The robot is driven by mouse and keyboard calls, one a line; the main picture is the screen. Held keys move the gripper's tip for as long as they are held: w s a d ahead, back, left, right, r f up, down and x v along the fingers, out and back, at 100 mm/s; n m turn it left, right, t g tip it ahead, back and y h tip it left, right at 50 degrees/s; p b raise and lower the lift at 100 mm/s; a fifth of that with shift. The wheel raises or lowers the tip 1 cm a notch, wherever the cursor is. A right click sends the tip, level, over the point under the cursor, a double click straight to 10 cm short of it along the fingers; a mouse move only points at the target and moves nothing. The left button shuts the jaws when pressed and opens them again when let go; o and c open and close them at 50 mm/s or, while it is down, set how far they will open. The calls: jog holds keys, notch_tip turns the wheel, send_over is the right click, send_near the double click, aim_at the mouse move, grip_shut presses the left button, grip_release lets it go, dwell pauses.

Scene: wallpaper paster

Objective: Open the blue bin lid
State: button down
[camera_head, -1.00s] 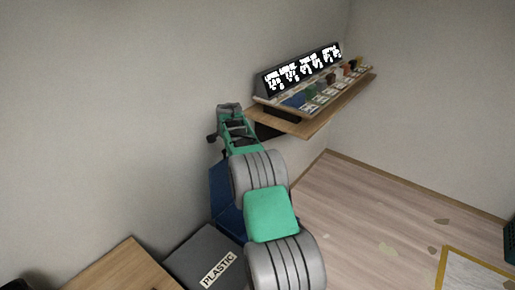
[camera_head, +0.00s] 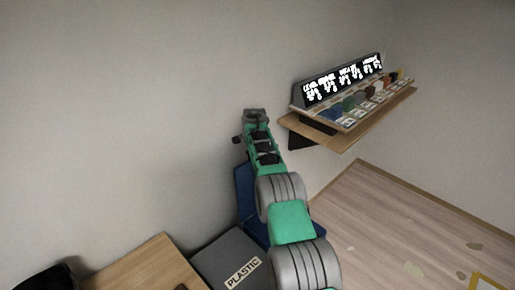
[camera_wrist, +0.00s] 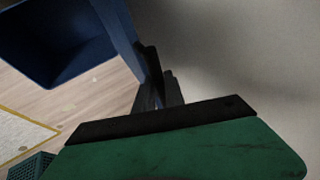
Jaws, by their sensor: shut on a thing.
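The blue bin lid (camera_head: 243,188) stands raised, close to the back wall in the head view, partly hidden behind my arm. The blue bin (camera_head: 318,232) shows beside my arm, mostly covered by it. In the wrist view the bin (camera_wrist: 55,50) is at the upper left, and the lid (camera_wrist: 122,35) runs as a blue panel down to my fingertips. My gripper (camera_wrist: 157,85) is shut on the lid's edge there. In the head view my gripper (camera_head: 257,117) is at the lid's upper end, near the wall.
A grey bin marked PLASTIC (camera_head: 225,250) stands left of the blue bin, with a wooden table (camera_head: 150,265) farther left. A wooden shelf (camera_head: 350,130) with a lit sign and several coloured items is on the wall at right. Open wooden floor (camera_head: 390,220) lies at right.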

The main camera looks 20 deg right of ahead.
jog(key=shift+s+a+f, duration=0.15)
jog(key=shift+a+f, duration=0.05)
jog(key=shift+f, duration=0.25)
jog(key=c, duration=1.6)
grip_release()
jog(key=shift+o, duration=1)
jog(key=shift+r, duration=0.15)
jog(key=shift+d, duration=0.25)
jog(key=shift+r, duration=0.25)
jog(key=shift+r, duration=0.2)
jog(key=b+v, duration=0.2)
jog(key=v, duration=0.5)
jog(key=shift+s+b, duration=0.15)
jog(key=shift+b, duration=0.25)
